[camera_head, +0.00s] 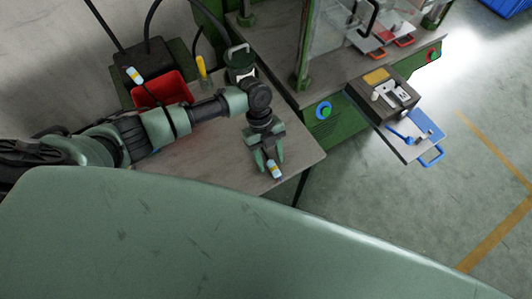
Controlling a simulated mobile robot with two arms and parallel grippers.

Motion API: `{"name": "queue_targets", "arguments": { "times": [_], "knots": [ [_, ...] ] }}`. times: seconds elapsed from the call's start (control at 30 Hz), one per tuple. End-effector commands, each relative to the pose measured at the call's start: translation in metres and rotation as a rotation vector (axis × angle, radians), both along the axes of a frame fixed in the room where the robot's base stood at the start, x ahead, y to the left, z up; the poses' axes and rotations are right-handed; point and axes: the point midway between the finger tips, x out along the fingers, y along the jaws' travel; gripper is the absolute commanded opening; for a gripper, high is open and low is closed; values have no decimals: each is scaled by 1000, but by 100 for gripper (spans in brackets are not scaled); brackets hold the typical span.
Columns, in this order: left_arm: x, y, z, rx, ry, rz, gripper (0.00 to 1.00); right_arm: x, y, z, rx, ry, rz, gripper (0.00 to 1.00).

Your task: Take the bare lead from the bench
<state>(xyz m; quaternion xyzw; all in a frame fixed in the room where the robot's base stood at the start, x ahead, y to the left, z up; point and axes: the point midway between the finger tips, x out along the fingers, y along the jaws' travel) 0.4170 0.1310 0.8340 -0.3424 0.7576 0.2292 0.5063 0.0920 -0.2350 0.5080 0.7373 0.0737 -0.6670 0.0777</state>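My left gripper (268,163) reaches over the front right part of the grey bench (222,157), pointing down. Its two fingers stand apart. A small white, light blue and yellow piece (274,170), which looks like the end of the lead, shows between the fingertips. I cannot tell whether the fingers touch it, and the rest of it is hidden by the gripper. A similar white, blue and yellow end (134,75) shows at the back left, near black cables. My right gripper is not in view.
A red bin (165,88) and a yellow-handled tool (202,70) are behind my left arm. To the right stands a green machine (325,125) with a blue-ringed green button, a grey fixture (386,92) and a blue-handled plate (424,135). The bench's right front corner is clear.

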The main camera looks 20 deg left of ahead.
Motion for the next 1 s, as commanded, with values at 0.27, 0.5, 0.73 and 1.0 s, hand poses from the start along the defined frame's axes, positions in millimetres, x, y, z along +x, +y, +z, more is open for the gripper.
{"name": "queue_targets", "arguments": {
  "times": [0.27,0.5,0.73,1.0],
  "knots": [
    [0,0,0,1,-1,0,0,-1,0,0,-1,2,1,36],
    [1,0,2,0,-1,0,0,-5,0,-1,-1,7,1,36],
    [2,1,22,-1,-5,0,0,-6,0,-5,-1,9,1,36],
    [2,1,95,-1,-10,-2,0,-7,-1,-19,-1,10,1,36]
  ]
}}
